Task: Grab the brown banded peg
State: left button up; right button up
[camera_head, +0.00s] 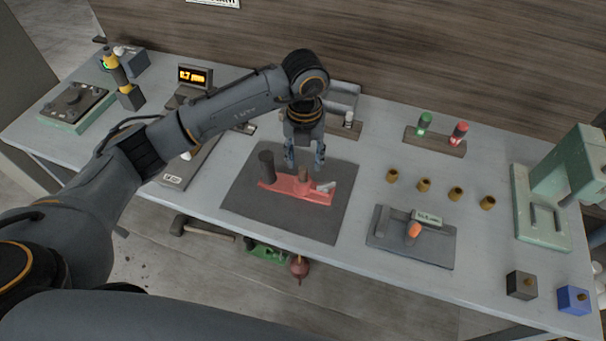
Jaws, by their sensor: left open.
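A short brown peg (304,174) stands upright on the red block (288,187), on the dark mat (260,217) in the middle of the bench. Bands on it are too small to make out. A taller dark cylinder (266,166) rises from the left part of the red block, and a pale grey piece (326,190) sits at its right end. My left gripper (304,164) points down just behind and above the brown peg. Its fingers are open, with nothing seen between them. I cannot tell whether they touch the peg. My right gripper is not in view.
A grey fixture with an orange peg (413,231) stands right of the mat. A rack with green (424,122) and red (459,132) pieces stands at the back. A green press (541,215) is at the right. The mat's front is clear.

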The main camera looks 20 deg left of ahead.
aim_at(303, 168)
pick_arm(q)
jog(key=shift+f+p, duration=0.3)
jog(key=f, duration=0.2)
jog(key=f+p, duration=0.1)
jog(key=shift+w+a+f+p, duration=0.1)
jog(key=shift+a+f+p, duration=0.1)
jog(key=shift+f+p, duration=0.15)
jog(key=shift+f, duration=0.45)
grip_shut()
